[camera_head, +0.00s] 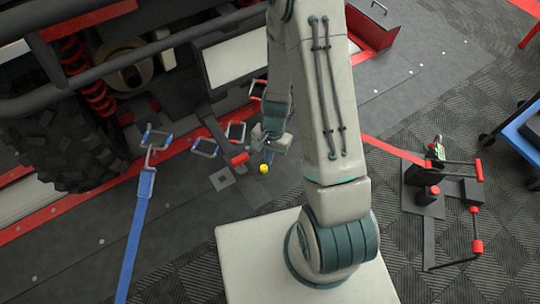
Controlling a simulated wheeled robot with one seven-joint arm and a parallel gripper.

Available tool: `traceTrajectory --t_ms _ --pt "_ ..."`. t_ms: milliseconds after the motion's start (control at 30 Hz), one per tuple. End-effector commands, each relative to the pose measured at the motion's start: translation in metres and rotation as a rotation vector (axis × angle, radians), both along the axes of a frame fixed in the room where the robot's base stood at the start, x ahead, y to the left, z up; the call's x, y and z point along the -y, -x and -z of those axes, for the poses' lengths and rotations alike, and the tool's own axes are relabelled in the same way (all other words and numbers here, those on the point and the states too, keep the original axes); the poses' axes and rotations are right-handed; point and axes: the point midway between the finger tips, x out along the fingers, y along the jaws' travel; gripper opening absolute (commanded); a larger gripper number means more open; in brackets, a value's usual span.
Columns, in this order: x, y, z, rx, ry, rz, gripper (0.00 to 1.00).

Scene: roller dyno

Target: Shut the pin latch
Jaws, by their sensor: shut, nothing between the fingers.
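My arm reaches down over the floor plates, and my gripper (270,143) is at the middle of the picture, shut with nothing visible in it. A small yellow knob (264,169) shows just below the fingertips; whether they touch cannot be told. A dark bar with a red end (239,158) lies just left of the gripper. I cannot tell for certain which part is the pin latch; the yellow knob may belong to it. My gripper hides part of what lies behind it.
A buggy with a knobbly tyre (60,145) and red spring (85,75) stands at left. A blue strap (139,220) with a hook runs to the floor plates. Blue-and-red shackles (205,147) lie near the gripper. A black stand with red-tipped bars (424,200) is at right.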

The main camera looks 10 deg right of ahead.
Motion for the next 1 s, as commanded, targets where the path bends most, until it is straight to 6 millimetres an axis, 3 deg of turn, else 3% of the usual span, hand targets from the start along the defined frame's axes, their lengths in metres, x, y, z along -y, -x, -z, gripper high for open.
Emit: traceTrajectory --t_ms 567,1000 --pt "0.001 -0.001 -0.006 0.000 0.000 -0.001 0.00" --pt "0.009 -0.007 -0.061 0.002 0.000 -0.001 0.00"
